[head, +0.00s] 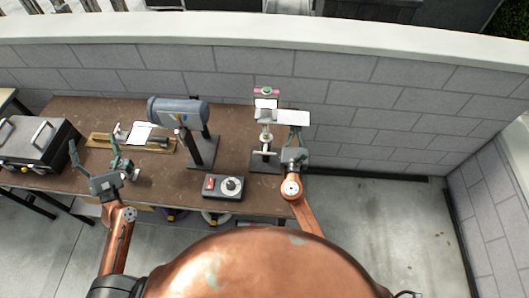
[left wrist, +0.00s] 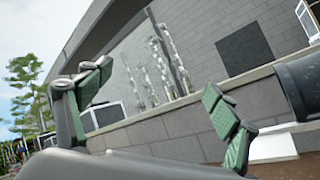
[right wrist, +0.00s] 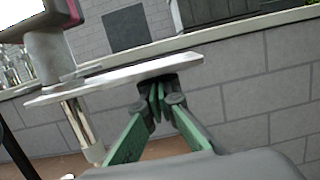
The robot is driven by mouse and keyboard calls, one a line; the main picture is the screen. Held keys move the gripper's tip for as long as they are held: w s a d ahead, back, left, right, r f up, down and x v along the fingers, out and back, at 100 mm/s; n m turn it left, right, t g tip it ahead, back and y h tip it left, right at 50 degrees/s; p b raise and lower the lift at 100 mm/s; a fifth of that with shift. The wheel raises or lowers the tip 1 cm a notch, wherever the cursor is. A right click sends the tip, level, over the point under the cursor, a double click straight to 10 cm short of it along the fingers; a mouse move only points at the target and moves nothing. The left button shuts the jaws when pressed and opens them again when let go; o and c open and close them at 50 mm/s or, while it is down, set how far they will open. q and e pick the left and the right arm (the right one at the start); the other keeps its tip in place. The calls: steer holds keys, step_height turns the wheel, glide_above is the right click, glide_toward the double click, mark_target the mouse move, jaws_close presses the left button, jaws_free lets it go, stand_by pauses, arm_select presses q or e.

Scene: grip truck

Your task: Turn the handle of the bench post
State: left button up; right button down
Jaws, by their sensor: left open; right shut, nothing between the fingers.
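A slim post (head: 265,130) with a pink-edged top and a short crossbar handle (head: 264,152) low on it stands at the right end of the brown bench (head: 120,185). A white plate (head: 293,118) juts out to the right of its upper part. My right gripper (head: 296,131) is shut and empty, close to the plate. In the right wrist view its fingertips (right wrist: 158,100) are just below the plate (right wrist: 120,80); contact cannot be told. My left gripper (head: 95,150) is open and empty over the bench's left part; its spread fingers show in the left wrist view (left wrist: 158,82).
A stand with a grey cylinder (head: 178,110) is mid-bench. A control box (head: 222,187) with a red switch and round knob lies at the front edge. A wooden board (head: 100,140) and a grey case (head: 35,145) are at left. A block wall (head: 330,70) runs behind.

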arm_select(q)
steer(key=w+d+f+n+g+h, duration=0.1)
steer(key=w+d+f+g+h, duration=0.15)
steer(key=d+f, duration=0.8)
steer(key=n+g+h, duration=0.1)
steer(key=g+h, duration=0.1)
steer(key=h, duration=0.6)
glide_toward(265, 151)
steer(key=w, duration=0.6)
steer(key=w+f, duration=0.1)
steer(key=w, duration=0.2)
steer(key=shift+w, duration=0.4)
steer(key=shift+c, duration=0.7)
steer(key=c, duration=1.1)
steer(key=shift+o, duration=0.2)
